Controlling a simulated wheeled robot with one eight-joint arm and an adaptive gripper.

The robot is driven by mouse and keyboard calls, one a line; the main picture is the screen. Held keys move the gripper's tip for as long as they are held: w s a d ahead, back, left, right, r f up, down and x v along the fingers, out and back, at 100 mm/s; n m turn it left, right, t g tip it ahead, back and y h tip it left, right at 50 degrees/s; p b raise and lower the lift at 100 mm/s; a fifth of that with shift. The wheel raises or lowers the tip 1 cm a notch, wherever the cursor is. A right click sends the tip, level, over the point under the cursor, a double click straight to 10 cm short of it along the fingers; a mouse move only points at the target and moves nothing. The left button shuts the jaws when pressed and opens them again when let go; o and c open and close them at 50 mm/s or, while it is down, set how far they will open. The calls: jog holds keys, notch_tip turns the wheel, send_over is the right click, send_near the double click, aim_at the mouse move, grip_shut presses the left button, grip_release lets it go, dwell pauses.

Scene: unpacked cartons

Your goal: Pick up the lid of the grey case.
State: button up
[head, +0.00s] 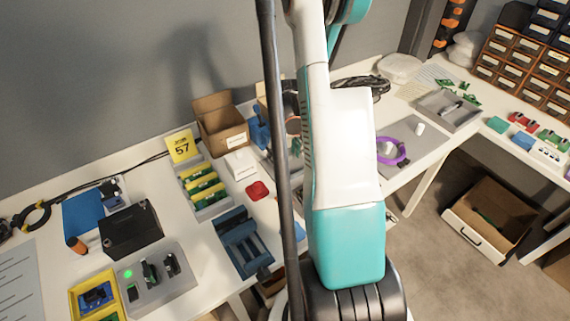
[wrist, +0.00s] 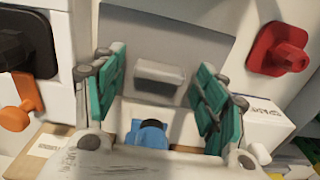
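In the wrist view, a flat grey panel that looks like the lid (wrist: 170,40) lies ahead of my gripper. A lighter grey bar handle (wrist: 158,77) stands out from it. My gripper (wrist: 162,64) is open, with one teal-padded finger on each side of the handle. The handle lies between the fingers in the picture, with a visible gap on both sides. I cannot tell how far it is in depth. In the head view my arm covers my gripper and most of that area, so the lid cannot be made out clearly there.
A red knobbed piece (wrist: 279,50) and a white box (wrist: 262,118) are close on the right in the wrist view. A blue object (wrist: 151,134) shows below the handle. A black-and-orange part (wrist: 18,112) is at left. An open cardboard box (head: 222,130) stands at the wall.

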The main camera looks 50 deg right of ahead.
aim_at(285, 157)
jog(key=c, duration=0.8)
jog(key=shift+c, duration=0.2)
jog(key=shift+r, duration=0.1)
notch_tip(285, 157, up, 20)
jog(key=p, duration=0.6)
jog(key=shift+p, duration=0.35)
